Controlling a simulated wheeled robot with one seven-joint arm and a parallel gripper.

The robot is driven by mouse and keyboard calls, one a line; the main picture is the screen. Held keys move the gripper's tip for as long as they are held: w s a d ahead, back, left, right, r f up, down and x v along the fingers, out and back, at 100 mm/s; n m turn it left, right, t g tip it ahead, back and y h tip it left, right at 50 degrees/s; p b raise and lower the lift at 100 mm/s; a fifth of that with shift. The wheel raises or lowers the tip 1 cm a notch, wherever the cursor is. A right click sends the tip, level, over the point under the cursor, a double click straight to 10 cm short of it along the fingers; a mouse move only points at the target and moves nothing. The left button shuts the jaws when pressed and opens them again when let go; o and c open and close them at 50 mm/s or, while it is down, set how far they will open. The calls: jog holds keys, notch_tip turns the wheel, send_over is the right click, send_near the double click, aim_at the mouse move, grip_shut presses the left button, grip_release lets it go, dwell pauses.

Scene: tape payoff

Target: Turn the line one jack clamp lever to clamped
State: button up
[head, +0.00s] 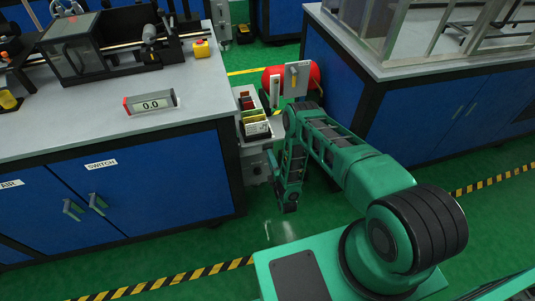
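A red cylinder (312,76) lies between the two benches, with an upright grey plate (303,82) in front of it. A small grey lever-like part (294,74) with a yellowish lower end shows on the plate. No label is readable there, so I cannot tell whether it is the line one jack clamp lever or which way it is set. My green arm reaches forward from the lower right and bends down between the benches. My gripper (287,205) seems to be at its low dark end, near the floor. Its fingers are too small and dark to make out.
A box with coloured bins (254,124) stands beside my arm, against the left bench (100,140). That bench bears a machine and a display reading 0.0 (151,102). A blue bench (420,115) bounds the right. Green floor (300,232) is open below.

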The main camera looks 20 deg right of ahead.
jog(key=shift+w, duration=1.9)
jog(key=shift+c, duration=0.3)
grip_shut()
jog(key=shift+d, duration=0.15)
